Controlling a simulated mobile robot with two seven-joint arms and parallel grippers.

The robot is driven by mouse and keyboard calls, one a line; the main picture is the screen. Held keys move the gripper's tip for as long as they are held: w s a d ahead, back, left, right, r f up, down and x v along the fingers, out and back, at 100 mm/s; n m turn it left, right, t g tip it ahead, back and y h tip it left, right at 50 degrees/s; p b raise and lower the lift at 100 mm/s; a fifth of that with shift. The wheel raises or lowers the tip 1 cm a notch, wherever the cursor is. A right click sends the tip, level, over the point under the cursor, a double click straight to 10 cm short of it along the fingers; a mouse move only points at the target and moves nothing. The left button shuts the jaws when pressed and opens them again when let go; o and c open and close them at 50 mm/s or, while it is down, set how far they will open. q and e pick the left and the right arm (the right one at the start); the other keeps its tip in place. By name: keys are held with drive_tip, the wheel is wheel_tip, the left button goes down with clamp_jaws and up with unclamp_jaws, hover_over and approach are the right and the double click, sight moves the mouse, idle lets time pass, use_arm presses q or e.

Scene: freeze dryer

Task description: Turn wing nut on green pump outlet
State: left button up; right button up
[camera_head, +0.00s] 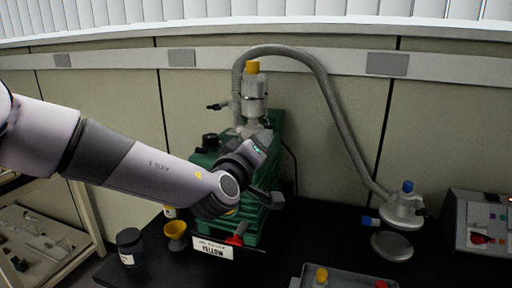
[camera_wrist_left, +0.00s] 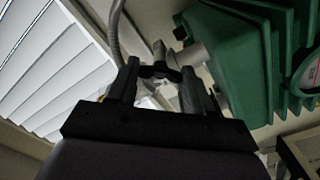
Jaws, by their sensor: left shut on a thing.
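The green pump (camera_head: 276,150) stands on the black bench, and its green body (camera_wrist_left: 235,60) fills the upper right of the left wrist view. Its metal outlet (camera_head: 254,105) rises from the top and carries a yellow cap (camera_head: 252,67). In the left wrist view the dark wing nut (camera_wrist_left: 160,71) sits between the two fingers of my left gripper (camera_wrist_left: 158,82), which is shut on it. My right gripper is not in view.
A grey corrugated hose (camera_head: 335,105) arches from the outlet to a fitting (camera_head: 403,210) at right. A yellow funnel (camera_head: 176,232) and a dark jar (camera_head: 129,246) stand at the left front. A grey tray (camera_head: 345,284) lies at the front, and a control box (camera_head: 480,226) stands at far right.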

use_arm(q)
drive_tip(key=shift+m, duration=0.6)
drive_tip(key=o, duration=1.1)
drive_tip(key=shift+c, duration=0.2)
drive_tip(key=b+v, duration=0.1)
drive_tip(key=v, duration=0.6)
drive_tip(key=shift+b, duration=0.4)
